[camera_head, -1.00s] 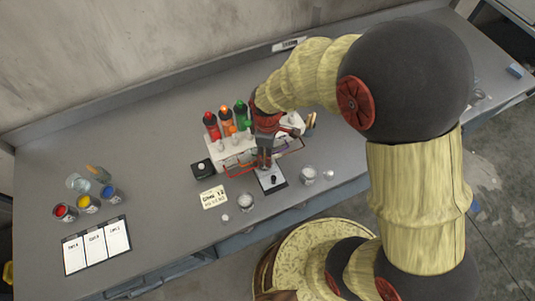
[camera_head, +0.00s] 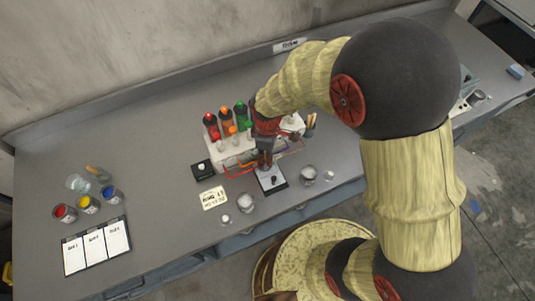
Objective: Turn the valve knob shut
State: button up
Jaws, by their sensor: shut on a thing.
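My gripper (camera_head: 265,162) points down at the front of a white dispenser rack (camera_head: 225,153) on the grey bench. It is shut on the valve knob, which is mostly hidden by the fingers and wrist. How far the knob is turned cannot be seen. Red, orange and green bottles (camera_head: 241,113) stand upright on the rack, and coloured tubes (camera_head: 240,169) run along its front. A pale plate (camera_head: 277,186) with a small dark part on it lies just below my fingertips.
A small black box (camera_head: 202,169) and a written card (camera_head: 213,198) lie left of the gripper. Glass beakers (camera_head: 309,173) stand near the bench's front edge.

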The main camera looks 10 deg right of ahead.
grip_shut()
jog(key=shift+m, duration=0.4)
jog(key=m, duration=0.3)
jog(key=shift+m+p, duration=0.35)
jog(key=shift+m, duration=0.05)
jog(key=m, duration=0.4)
jog(key=shift+p, duration=0.3)
jog(key=m, duration=0.9)
jog(key=shift+p, duration=0.4)
jog(key=shift+m, duration=0.4)
jog(key=o, duration=0.8)
grip_release()
